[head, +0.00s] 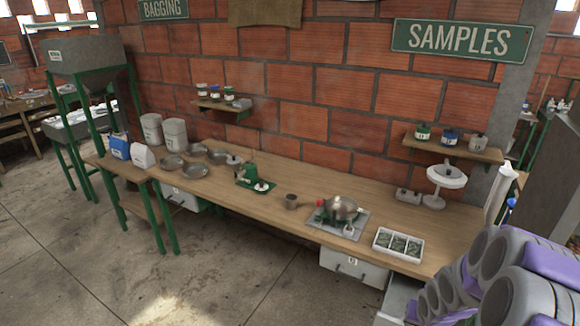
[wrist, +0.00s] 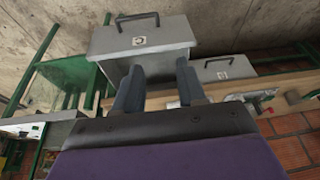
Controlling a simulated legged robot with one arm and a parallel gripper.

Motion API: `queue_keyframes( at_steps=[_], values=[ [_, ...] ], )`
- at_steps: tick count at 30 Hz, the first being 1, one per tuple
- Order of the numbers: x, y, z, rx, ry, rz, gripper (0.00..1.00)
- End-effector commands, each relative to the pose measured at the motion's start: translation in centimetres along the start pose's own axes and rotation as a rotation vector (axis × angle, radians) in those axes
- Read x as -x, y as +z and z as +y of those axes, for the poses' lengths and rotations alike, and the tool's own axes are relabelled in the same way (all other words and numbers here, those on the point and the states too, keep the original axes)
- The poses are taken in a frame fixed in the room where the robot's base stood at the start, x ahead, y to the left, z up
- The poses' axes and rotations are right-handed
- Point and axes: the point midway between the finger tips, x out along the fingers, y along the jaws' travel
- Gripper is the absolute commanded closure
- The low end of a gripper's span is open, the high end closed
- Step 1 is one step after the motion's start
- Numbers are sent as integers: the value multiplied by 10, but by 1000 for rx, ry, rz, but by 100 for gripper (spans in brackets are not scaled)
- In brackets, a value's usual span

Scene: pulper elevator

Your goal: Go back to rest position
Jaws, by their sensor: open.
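My gripper (wrist: 158,88) shows in the wrist view, with its two dark fingers apart and nothing between them. Beyond the fingers is a grey drawer (wrist: 140,40) with a dark handle and a round label. It looks pulled out, and a second grey drawer (wrist: 222,70) shows to its right. In the head view my arm (head: 500,285) fills the lower right corner, and its gripper end is not visible there.
A long wooden bench (head: 290,170) runs along the brick wall. The concrete floor (head: 90,260) at left front is clear.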

Motion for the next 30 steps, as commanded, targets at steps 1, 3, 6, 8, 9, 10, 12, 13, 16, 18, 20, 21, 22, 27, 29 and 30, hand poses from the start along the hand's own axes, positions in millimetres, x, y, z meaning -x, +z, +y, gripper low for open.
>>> queue_keyframes(
  at_steps=[1, 3, 6, 8, 9, 10, 12, 13, 16, 18, 20, 21, 22, 27, 29, 30],
  values=[
    [18, 2, -8, 28, 15, -8, 60],
    [40, 12, -16, 61, 38, -38, 60],
    [71, 28, -28, 108, 64, -80, 60],
    [90, 41, -35, 134, 77, -108, 60],
    [102, 49, -39, 149, 83, -126, 60],
    [112, 57, -42, 164, 88, -141, 60],
    [133, 74, -50, 193, 95, -174, 60],
    [142, 81, -52, 205, 98, -186, 60],
    [172, 107, -61, 247, 100, -231, 60],
    [191, 128, -66, 276, 97, -267, 60],
    [208, 147, -70, 302, 91, -297, 60],
    [218, 159, -73, 320, 85, -317, 60],
    [226, 170, -74, 333, 81, -333, 60],
    [264, 223, -79, 405, 47, -418, 60],
    [274, 238, -80, 427, 34, -440, 60],
    [279, 246, -80, 438, 26, -451, 60]
  ],
)
